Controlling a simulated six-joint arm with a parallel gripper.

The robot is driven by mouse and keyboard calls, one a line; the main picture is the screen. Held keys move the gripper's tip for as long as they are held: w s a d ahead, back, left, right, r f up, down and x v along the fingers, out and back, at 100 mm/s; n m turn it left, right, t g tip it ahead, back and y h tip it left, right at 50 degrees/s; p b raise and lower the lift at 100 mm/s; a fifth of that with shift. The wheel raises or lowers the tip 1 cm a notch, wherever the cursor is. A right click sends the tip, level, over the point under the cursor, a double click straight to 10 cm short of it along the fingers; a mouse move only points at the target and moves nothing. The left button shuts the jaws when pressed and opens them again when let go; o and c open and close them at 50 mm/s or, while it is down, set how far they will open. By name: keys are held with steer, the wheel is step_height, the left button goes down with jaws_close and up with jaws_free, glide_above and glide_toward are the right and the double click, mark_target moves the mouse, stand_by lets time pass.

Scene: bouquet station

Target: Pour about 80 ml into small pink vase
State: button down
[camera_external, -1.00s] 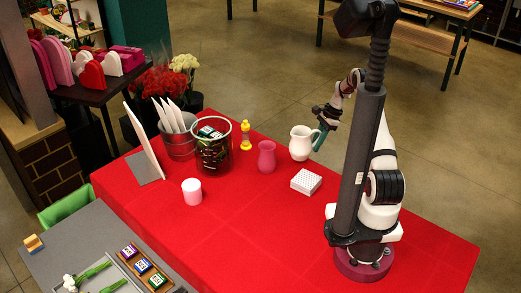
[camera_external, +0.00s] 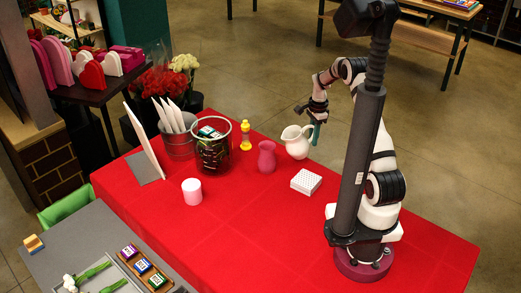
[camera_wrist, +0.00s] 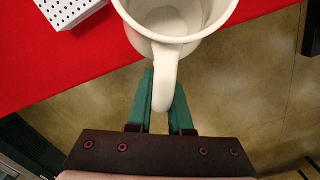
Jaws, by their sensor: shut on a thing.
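A white pitcher (camera_external: 296,143) is in my gripper (camera_external: 316,131), held by its handle at the back right part of the red table. In the wrist view my gripper (camera_wrist: 163,100) has its green fingers on both sides of the handle of the pitcher (camera_wrist: 140,35). The pitcher tilts slightly to the left in the external view. The wrist view looks into its white interior; I cannot tell the water level. The small pink vase (camera_external: 267,158) stands upright on the table, just left of the pitcher and apart from it.
A white perforated block (camera_external: 306,181) lies in front of the pitcher. A yellow bottle (camera_external: 245,135), a glass jar (camera_external: 212,150) with dark packets and a pink-white candle (camera_external: 192,191) stand further left. The front of the red table (camera_external: 250,230) is clear.

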mark_target(308, 126)
steer(key=a+r+h, duration=0.1)
steer(key=r, duration=0.1)
steer(key=a+r+h, duration=0.1)
steer(key=r, duration=0.1)
steer(key=s+r+t+h, duration=0.1)
steer(key=r, duration=0.1)
steer(key=shift+a+h, duration=0.3)
steer(key=shift+a, duration=0.1)
steer(key=shift+s+a+r+t+h, duration=0.1)
steer(key=shift+a+r+t+h, duration=0.1)
steer(key=shift+r+h, duration=0.35)
steer(key=shift+w+a+r+t+h, duration=0.1)
steer(key=shift+a+r+t+h, duration=0.1)
steer(key=shift+r+h, duration=0.35)
steer(key=shift+s+a+r+t+h, duration=0.1)
steer(key=shift+a+r+t+h, duration=0.1)
steer(key=shift+r+h, duration=0.3)
steer(key=shift+s+a+r+t+h+p, duration=0.1)
steer(key=shift+a+r+t+h+p, duration=0.1)
steer(key=shift+r+h, duration=0.2)
steer(key=shift+s+a+r+t+h+p, duration=0.15)
steer(key=shift+r+h, duration=0.15)
steer(key=shift+r, duration=0.15)
steer(key=shift+a+r+t+h+p, duration=0.25)
steer(key=shift+a+r+h+p, duration=0.2)
steer(key=shift+r+h+p, duration=0.35)
stand_by(0.4)
